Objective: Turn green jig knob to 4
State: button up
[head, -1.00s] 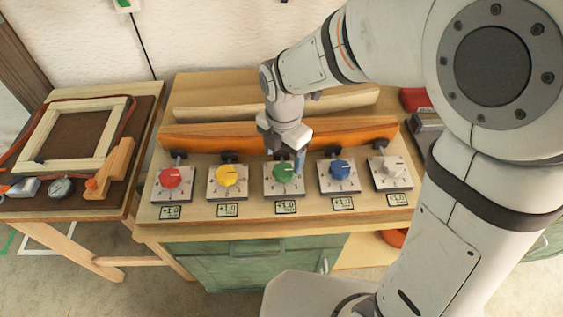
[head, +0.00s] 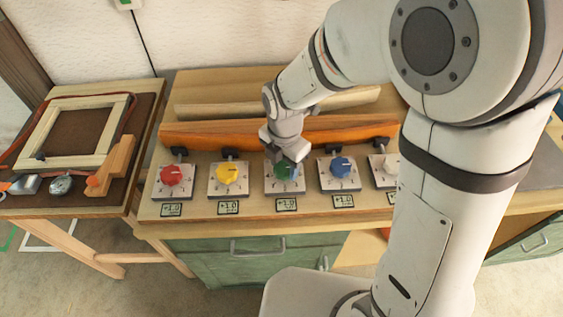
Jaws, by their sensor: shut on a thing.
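The green knob (head: 284,172) sits on the middle jig plate (head: 284,187) in a row on the workbench. My gripper (head: 287,164) is over it from above and behind, shut on the knob. The gripper hides much of the knob's top, so its pointer cannot be read. A small display (head: 286,204) in front of the plate seems to read +1.0.
A red knob (head: 171,174) and a yellow knob (head: 228,173) stand to the left. A blue knob (head: 341,167) and a white knob (head: 391,164), partly behind my arm, stand to the right. An orange lath (head: 220,135) lies behind the row.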

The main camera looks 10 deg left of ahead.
jog(key=shift+c, duration=1.4)
jog(key=shift+s+a, duration=0.1)
jog(key=shift+a, duration=0.15)
jog(key=shift+c, duration=0.3)
jog(key=shift+d, duration=0.15)
jog(key=shift+d+m, duration=0.1)
jog(key=shift+m, duration=0.5)
jog(key=m+b, duration=0.2)
jog(key=m, duration=0.9)
jog(key=shift+f+m+b, duration=0.1)
jog(key=shift+m+b, duration=0.2)
jog(key=shift+b, duration=0.05)
jog(key=m, duration=0.5)
jog(key=shift+b, duration=0.35)
jog(key=m, duration=0.4)
jog(key=shift+d+f+m, duration=0.1)
jog(key=shift+m, duration=0.3)
jog(key=m+b, duration=0.1)
jog(key=m, duration=0.3)
jog(key=shift+m, duration=0.3)
jog(key=m, duration=0.4)
jog(key=shift+m, duration=2.2)
